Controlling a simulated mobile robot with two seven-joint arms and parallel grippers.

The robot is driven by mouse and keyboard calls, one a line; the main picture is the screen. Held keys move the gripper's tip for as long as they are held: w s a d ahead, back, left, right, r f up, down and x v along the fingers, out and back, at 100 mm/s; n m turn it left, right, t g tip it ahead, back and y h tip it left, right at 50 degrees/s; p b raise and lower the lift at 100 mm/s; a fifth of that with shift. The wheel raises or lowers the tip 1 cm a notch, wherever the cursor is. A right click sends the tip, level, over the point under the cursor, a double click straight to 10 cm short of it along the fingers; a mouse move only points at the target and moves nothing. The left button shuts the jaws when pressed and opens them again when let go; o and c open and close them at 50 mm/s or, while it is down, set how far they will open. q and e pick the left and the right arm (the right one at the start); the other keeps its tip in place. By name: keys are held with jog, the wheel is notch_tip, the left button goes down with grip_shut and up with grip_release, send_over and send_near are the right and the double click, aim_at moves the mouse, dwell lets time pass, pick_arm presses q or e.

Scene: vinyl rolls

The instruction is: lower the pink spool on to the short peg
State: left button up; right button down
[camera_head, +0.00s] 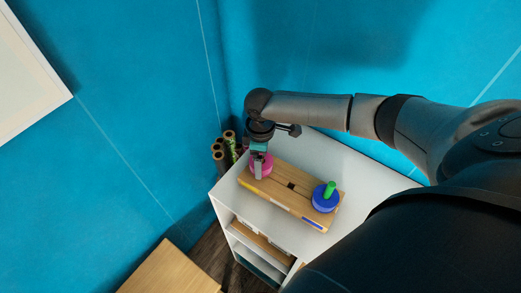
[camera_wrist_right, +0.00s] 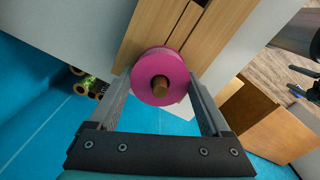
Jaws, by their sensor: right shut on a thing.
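The pink spool (camera_head: 267,162) is at the left end of the wooden board (camera_head: 290,184) in the head view. In the right wrist view the pink spool (camera_wrist_right: 148,63) sits between the two fingers of my right gripper (camera_wrist_right: 160,80), which is shut on its sides. A brown round peg end (camera_wrist_right: 161,86) shows in the spool's hole; how far down the spool sits is hidden. My right gripper (camera_head: 258,168) also shows over the board's left end in the head view. My left gripper is not in view.
A blue spool (camera_head: 320,203) sits around a green peg (camera_head: 329,188) at the board's right end. The board lies on a white shelf unit (camera_head: 233,207). Several dark vinyl rolls (camera_head: 219,157) stand behind its left corner, near the blue wall.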

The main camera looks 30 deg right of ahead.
grip_release()
dwell(0.6)
jog(key=shift+r+p, duration=1.35)
jog(key=shift+p, duration=0.1)
jog(key=shift+r, duration=3.2)
